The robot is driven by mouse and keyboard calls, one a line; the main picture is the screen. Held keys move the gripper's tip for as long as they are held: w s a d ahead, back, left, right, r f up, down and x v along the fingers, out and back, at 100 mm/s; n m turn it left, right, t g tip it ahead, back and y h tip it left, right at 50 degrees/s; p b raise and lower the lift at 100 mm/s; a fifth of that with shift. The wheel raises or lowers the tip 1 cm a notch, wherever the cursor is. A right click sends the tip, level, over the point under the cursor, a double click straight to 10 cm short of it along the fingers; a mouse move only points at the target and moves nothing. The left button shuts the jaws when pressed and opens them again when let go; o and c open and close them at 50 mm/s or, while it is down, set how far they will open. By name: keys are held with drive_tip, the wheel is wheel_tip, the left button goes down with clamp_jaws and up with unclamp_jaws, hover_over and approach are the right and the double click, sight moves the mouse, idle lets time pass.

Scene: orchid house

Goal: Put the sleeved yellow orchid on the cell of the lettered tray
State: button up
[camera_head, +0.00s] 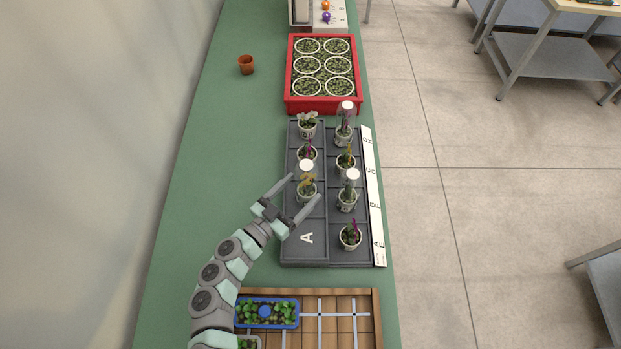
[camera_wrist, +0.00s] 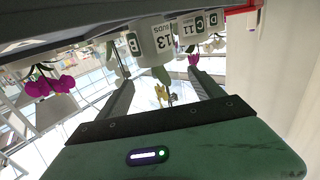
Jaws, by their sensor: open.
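The sleeved yellow orchid (camera_head: 307,190) stands upright in a white pot inside a clear sleeve with a white top. It is in the left column of the dark grey lettered tray (camera_head: 285,255), just behind a bare cell marked A (camera_head: 307,238). My gripper (camera_head: 305,187) is open, its fingers reaching from the front left to either side of this orchid. Whether the fingers touch the pot cannot be told.
Several other potted orchids, such as a purple one (camera_head: 350,236) and a sleeved one (camera_head: 347,200), stand close by in the tray. A red crate (camera_head: 322,104) is behind it, a wooden gridded tray (camera_head: 345,335) in front. The green bench (camera_head: 225,130) is mostly clear at left.

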drive_tip(key=v, duration=0.6)
drive_tip(key=shift+s, duration=0.1)
